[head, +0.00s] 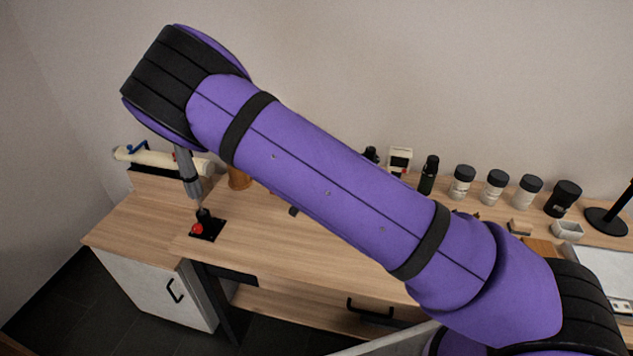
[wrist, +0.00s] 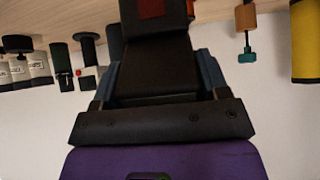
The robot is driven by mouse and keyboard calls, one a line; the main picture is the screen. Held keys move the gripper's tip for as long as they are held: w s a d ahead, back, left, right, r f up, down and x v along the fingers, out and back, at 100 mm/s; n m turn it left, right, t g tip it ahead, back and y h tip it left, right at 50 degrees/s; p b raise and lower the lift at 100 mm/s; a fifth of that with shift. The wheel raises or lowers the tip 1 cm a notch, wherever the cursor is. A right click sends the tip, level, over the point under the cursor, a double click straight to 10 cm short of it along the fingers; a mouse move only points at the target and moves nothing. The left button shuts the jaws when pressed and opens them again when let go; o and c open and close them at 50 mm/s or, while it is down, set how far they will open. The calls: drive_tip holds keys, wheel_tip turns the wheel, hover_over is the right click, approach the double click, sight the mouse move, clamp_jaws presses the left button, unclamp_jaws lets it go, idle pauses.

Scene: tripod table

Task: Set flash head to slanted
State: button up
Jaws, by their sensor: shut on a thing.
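In the wrist view, a black blocky flash unit (wrist: 158,45) with a dark red patch near the top edge sits between the blue-grey fingers of my gripper (wrist: 160,82). My gripper is shut on its black body. The unit's upper end runs out of the picture, so the tilt of its head cannot be told.
The wooden table (head: 225,255) stands against the wall. Jars (head: 495,187), a black cylinder (head: 429,175) and a lamp base (head: 605,222) stand at right.

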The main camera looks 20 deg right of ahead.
drive_tip(key=shift+s+f, duration=0.1)
drive_tip(key=o, duration=0.9)
drive_tip(key=shift+o, duration=0.2)
drive_tip(key=shift+a, duration=0.1)
drive_tip(key=v, duration=1)
drive_tip(key=shift+s+r, duration=0.15)
drive_tip(key=shift+r, duration=0.15)
drive_tip(key=shift+a, duration=0.1)
